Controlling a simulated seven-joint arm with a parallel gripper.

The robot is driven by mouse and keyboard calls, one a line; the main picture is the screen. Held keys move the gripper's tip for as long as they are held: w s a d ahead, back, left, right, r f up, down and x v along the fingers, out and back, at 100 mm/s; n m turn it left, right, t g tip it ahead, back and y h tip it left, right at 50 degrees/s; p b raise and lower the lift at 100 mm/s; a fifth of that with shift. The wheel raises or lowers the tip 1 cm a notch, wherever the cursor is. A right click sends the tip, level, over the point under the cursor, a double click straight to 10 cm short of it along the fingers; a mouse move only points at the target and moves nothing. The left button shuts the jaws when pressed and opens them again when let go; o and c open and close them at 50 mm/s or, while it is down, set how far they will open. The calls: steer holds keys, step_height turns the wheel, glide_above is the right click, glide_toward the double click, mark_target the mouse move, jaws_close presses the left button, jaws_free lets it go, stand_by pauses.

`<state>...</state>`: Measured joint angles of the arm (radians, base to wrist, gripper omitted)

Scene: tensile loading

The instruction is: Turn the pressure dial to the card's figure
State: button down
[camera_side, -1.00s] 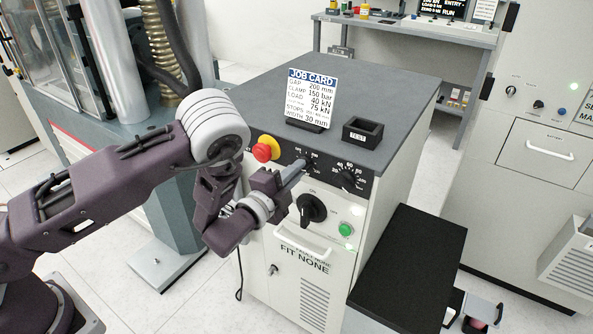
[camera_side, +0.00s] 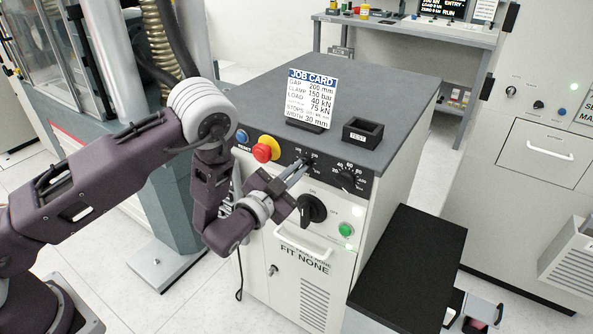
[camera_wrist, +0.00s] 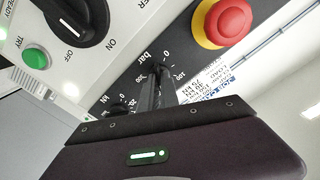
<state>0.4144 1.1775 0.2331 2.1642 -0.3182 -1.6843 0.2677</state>
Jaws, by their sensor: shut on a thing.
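The pressure dial, marked "bar" (camera_wrist: 157,72), is a small black knob on the dark strip of the cabinet front. My gripper (camera_side: 304,164) is shut on it, reaching in from the left in the side view. In the wrist view my gripper's fingers (camera_wrist: 158,88) cover much of the knob, and its pointer is hard to read. Scale marks 0, 100 and what looks like 200 or 300 show around it. The job card (camera_side: 311,100) stands on the cabinet top and reads clamp 150 bar, load 40 kN.
A red stop button (camera_side: 262,152) on yellow sits left of the dial, with a blue reset button (camera_side: 242,136) beyond. A second dial (camera_side: 352,180) is to the right. A large black switch (camera_side: 312,208) and green button (camera_side: 345,229) are below. A black tray (camera_side: 363,131) stands on top.

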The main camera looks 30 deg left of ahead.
steer(key=n, duration=0.5)
steer(key=shift+n, duration=0.3)
stand_by(0.4)
steer(key=c, duration=1.6)
jaws_free()
steer(key=s, duration=0.7)
